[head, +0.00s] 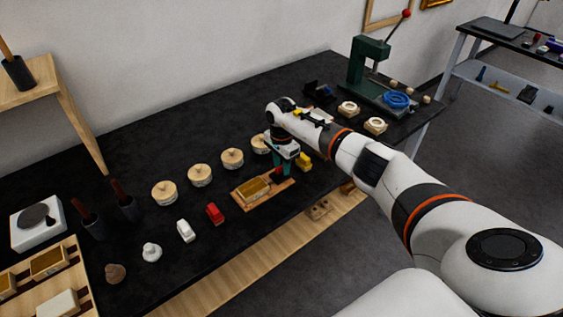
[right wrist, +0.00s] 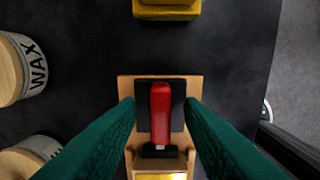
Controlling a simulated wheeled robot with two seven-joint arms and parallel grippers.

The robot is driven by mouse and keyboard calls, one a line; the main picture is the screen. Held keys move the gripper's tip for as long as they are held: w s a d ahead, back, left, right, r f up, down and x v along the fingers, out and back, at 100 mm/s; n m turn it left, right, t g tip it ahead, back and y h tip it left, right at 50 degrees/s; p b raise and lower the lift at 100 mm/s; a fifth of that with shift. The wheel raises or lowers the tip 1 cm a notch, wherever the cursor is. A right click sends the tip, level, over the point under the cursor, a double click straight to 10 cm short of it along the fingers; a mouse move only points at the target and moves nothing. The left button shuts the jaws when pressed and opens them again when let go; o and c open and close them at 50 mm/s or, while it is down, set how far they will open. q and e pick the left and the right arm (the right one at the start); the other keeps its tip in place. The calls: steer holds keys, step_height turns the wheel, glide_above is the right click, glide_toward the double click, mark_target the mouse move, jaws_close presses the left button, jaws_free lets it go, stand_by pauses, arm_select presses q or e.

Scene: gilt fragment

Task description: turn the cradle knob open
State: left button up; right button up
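The cradle (head: 244,204) is a wooden board near the front edge of the black table, with a gilt-edged piece (head: 251,189) on its left part. In the right wrist view the end of the cradle (right wrist: 125,88) shows a red knob or lever (right wrist: 160,108) on a dark plate, pointing straight up the picture. My right gripper (right wrist: 160,101) is open. Its two green fingers are on either side of the red knob, with a gap on each side. In the head view my right gripper (head: 281,170) is over the cradle's right end and mostly hides the knob. My left gripper is not in view.
A yellow object (head: 305,161) stands just beyond the cradle's right end. Lidded wax tins (head: 232,158) line up behind. A red object (head: 214,213) and a white one (head: 185,231) are to the left. A green press (head: 368,70) stands at the far right end.

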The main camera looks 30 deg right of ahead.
steer(key=shift+c, duration=0.5)
jaws_close()
steer(key=m+b, duration=0.2)
steer(key=m, duration=0.1)
steer(key=shift+d, duration=0.1)
steer(key=m+b, duration=0.1)
steer(key=m, duration=0.3)
steer(key=shift+m+b, duration=0.3)
steer(key=shift+b, duration=0.05)
steer(key=m, duration=0.4)
steer(key=shift+m+b, duration=0.3)
steer(key=m, duration=0.5)
steer(key=shift+m, duration=0.3)
